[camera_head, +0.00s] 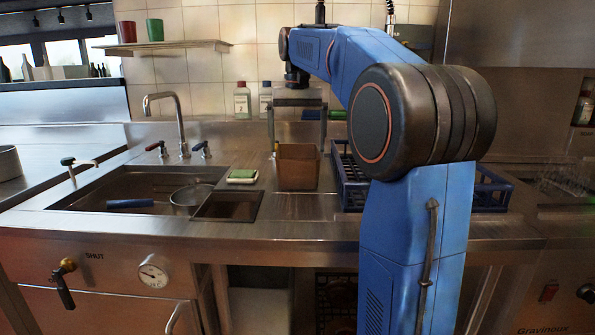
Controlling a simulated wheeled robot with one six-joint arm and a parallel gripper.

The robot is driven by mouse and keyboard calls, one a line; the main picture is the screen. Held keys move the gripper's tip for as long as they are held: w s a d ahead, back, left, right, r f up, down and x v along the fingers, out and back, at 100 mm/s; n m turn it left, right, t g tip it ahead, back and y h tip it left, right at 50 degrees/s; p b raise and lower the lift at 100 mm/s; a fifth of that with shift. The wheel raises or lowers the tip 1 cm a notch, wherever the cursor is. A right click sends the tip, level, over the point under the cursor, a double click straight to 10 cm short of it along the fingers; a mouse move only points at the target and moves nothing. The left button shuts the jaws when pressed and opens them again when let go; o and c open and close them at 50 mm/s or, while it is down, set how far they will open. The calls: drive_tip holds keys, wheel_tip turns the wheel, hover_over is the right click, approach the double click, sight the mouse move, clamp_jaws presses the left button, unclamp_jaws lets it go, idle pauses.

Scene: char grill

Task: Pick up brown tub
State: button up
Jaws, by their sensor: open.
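The brown tub (298,170) stands upright on the steel counter, between the sink and a blue crate. My gripper (297,138) is open, with its two fingers pointing down. The fingers are spread to about the tub's width, one near each side of its top edge. I cannot tell whether they touch the tub or how far down they reach. The inside of the tub is hidden.
A blue crate (351,180) stands right of the tub, partly hidden by my arm. A green-and-white sponge (242,176) lies to the left, near the sink (75,200) with its tap (181,125). Two bottles (243,100) stand behind. Bare counter (300,206) lies in front.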

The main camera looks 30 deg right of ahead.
sight(298, 158)
drive_tip(key=shift+f, duration=2.7)
drive_tip(key=c, duration=0.8)
drive_tip(key=shift+c, duration=0.2)
